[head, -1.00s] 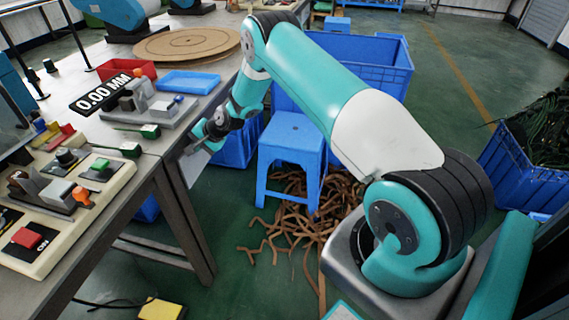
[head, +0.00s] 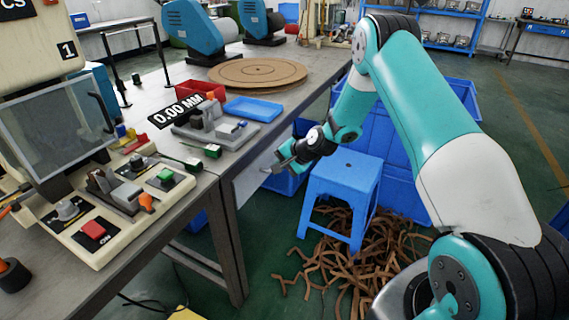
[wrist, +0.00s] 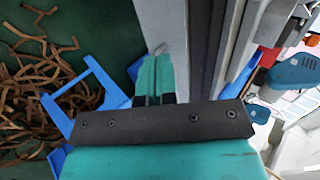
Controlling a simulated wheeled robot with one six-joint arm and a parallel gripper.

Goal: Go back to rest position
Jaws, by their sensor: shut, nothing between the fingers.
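My gripper (head: 277,168) hangs beside the right edge of the workbench (head: 231,186), just below the level of its top. In the wrist view my gripper (wrist: 157,62) has its two teal fingers together, with nothing between them. My arm reaches from the lower right over the blue stool and bends down at the elbow.
A blue stool (head: 341,186) stands close to my gripper, with brown strips (head: 350,262) heaped on the floor around it. Blue crates (head: 462,100) stand behind my arm. The bench carries a blue tray (head: 254,109), a red bin (head: 199,90) and a control panel (head: 118,206).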

